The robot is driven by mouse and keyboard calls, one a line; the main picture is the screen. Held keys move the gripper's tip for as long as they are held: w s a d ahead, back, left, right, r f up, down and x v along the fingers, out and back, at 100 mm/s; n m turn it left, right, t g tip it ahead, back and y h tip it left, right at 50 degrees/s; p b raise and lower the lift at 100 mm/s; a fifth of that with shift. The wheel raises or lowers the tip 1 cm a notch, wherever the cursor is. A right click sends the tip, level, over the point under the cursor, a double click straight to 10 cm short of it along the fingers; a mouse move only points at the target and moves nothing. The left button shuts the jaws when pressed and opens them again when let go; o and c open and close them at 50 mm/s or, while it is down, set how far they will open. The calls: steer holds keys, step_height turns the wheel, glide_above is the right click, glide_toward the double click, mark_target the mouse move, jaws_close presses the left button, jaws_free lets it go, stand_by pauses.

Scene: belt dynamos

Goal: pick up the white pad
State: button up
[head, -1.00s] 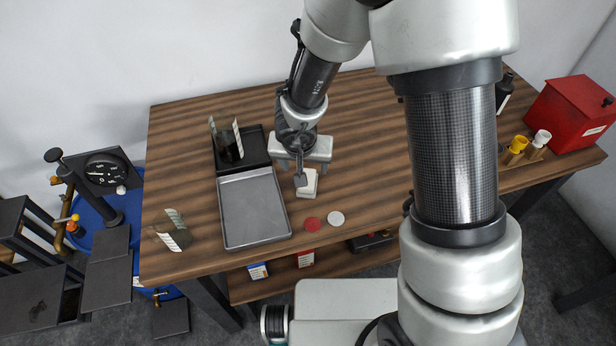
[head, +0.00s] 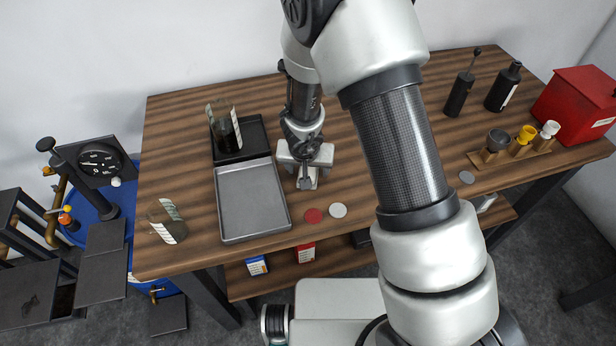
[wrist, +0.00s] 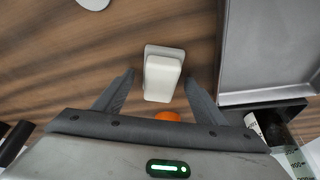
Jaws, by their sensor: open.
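The white pad, a small block-shaped piece (wrist: 162,75), lies on the wooden table. In the head view it is mostly hidden behind my gripper (head: 307,176), just right of the grey metal tray (head: 224,212). In the wrist view my gripper (wrist: 159,78) is open. Its dark fingers stand to the left and right of the pad, with a gap on each side. The fingers do not appear to touch the pad. An orange spot (wrist: 167,116) shows at the pad's near end.
A red disc (head: 313,215) and a white disc (head: 338,210) lie in front of the pad. A black tray (head: 258,140) with a glass stands behind the metal tray. Another glass (head: 167,222) stands at left. Black bottles (head: 502,87) and a red box (head: 578,105) are at right.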

steer(key=shift+r, duration=0.1)
steer(key=c, duration=1.3)
steer(key=shift+o, duration=0.2)
steer(key=shift+r, duration=0.1)
step_height(320, 180, up, 6)
steer(key=p, duration=0.4)
steer(key=shift+f+p, duration=0.25)
steer(key=shift+p, duration=0.1)
steer(key=shift+w+r+b, duration=0.1)
steer(key=shift+r+b, duration=0.15)
steer(key=shift+b, duration=0.15)
steer(key=shift+r, duration=1.95)
